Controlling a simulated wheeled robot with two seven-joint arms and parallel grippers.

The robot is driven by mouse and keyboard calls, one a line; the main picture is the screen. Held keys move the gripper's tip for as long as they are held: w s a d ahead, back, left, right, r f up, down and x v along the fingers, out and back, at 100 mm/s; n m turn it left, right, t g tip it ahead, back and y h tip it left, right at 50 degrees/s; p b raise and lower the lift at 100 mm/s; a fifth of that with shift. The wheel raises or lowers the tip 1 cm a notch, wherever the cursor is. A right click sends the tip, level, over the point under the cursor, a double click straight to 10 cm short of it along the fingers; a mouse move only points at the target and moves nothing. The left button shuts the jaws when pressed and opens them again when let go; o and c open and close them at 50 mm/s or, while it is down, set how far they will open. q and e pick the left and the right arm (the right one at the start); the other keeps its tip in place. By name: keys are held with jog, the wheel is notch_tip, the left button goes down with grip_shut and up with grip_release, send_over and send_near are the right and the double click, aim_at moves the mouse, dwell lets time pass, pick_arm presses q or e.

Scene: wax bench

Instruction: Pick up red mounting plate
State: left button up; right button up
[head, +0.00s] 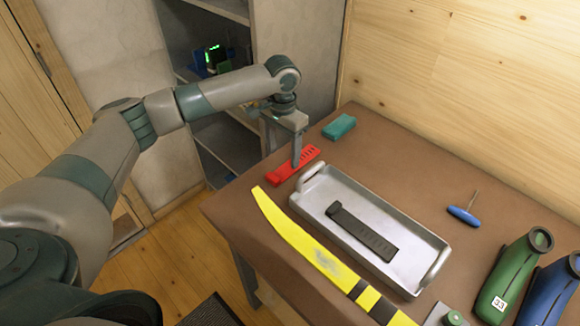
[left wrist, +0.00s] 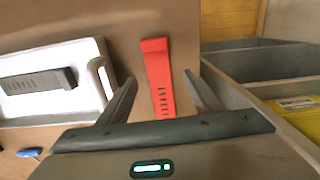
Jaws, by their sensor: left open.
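The red mounting plate (head: 293,164) lies flat on the brown bench near its left end, beside the metal tray. In the left wrist view the red plate (left wrist: 157,72) lies between my open fingers, with its slotted end nearest the gripper body. My left gripper (head: 283,160) is open and points down over the plate; in the head view one finger covers part of it. The left gripper (left wrist: 160,95) holds nothing. I cannot tell how high the fingertips are above the bench. My right gripper is not in view.
A metal tray (head: 318,200) holding a black plate (head: 362,233) stands right of the red plate. A yellow ski (head: 300,240) lies in front. A teal block (head: 339,127) lies behind. A shelf (head: 225,140) adjoins the bench's left end.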

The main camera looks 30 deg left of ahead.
aim_at(287, 169)
pick_arm(q)
jog(key=shift+w+d+f+p, duration=0.15)
jog(key=shift+f+p, duration=0.4)
jog(key=f, duration=0.1)
jog(key=f+p, duration=0.1)
jog(key=f, duration=0.1)
jog(key=shift+w+d, duration=0.2)
jog(key=shift+w, duration=0.1)
jog(key=shift+f, duration=0.55)
jog(key=c, duration=1.1)
